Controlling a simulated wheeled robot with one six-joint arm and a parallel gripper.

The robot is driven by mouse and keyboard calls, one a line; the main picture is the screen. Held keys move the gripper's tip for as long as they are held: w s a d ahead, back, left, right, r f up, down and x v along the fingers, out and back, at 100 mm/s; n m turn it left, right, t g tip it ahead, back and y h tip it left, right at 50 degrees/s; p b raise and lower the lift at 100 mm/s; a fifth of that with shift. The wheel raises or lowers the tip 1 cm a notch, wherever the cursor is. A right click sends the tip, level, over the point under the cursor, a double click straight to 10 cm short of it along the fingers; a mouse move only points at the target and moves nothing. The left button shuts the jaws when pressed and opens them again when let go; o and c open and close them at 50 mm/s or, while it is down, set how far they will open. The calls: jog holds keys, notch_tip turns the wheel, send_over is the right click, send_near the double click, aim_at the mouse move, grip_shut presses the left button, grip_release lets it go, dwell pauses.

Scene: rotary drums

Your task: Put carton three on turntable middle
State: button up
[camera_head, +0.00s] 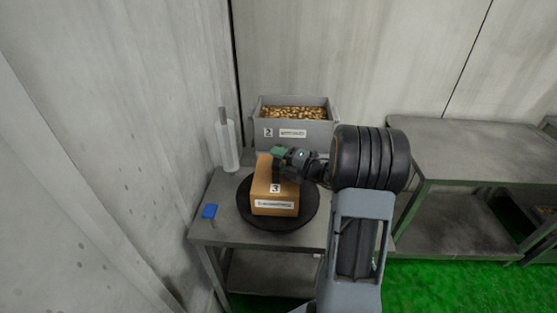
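Carton three (274,199), a brown box with a white "3" label, sits on or just over a round black turntable (300,216) on a grey table. From this view I cannot tell whether its base touches the disc. My gripper (282,166) is at the carton's upper right edge, with a green part and a dark finger against the box. The fingers are small and partly hidden, so I cannot tell whether they are closed on the carton. My arm comes in from the lower right and hides part of the table's right side.
A grey bin (320,134) labelled "2", filled with small brass-coloured pieces, stands behind the turntable. Another grey table (463,150) stands at the right. A concrete wall is close on the left.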

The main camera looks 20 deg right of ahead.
jog(key=shift+o, duration=0.4)
